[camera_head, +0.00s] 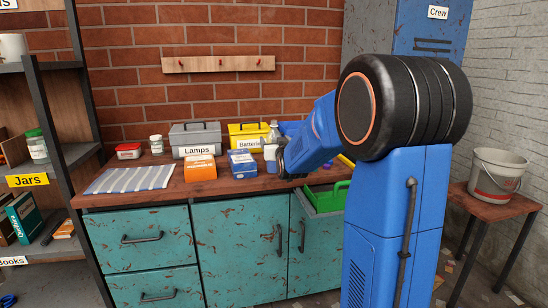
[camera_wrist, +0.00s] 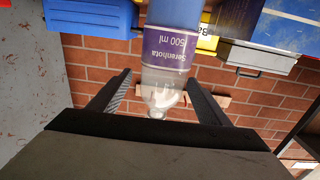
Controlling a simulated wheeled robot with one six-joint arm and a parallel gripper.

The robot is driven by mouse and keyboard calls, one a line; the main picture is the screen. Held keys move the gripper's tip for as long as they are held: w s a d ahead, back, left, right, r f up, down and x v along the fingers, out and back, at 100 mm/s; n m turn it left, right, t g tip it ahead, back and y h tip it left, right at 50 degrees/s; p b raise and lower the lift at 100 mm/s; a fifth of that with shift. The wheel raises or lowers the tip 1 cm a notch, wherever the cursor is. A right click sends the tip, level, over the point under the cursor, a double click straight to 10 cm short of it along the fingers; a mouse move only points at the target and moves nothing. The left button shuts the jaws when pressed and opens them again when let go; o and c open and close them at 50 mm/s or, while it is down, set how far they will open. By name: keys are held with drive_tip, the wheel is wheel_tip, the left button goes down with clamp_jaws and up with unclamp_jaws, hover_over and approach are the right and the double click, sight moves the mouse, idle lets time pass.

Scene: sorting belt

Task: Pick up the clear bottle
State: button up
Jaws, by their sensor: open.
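The clear bottle (camera_wrist: 163,82) has a purple label and shows upside down in the wrist view, as the wall does. Its narrow neck end points toward my gripper (camera_wrist: 159,76). My gripper is open, with one finger on each side of the bottle and a gap on both sides.
A blue box (camera_head: 242,163), an orange box (camera_head: 200,167), a grey Lamps case (camera_head: 195,138) and a yellow Batteries case (camera_head: 249,132) stand left of my gripper. A blue bin (camera_wrist: 90,16) is close to the bottle. A green crate (camera_head: 325,199) sits in the open drawer.

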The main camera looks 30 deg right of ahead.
drive_tip(key=x, duration=0.5)
drive_tip(key=shift+a+f, duration=0.1)
drive_tip(key=shift+f, duration=0.05)
drive_tip(key=c, duration=1.8)
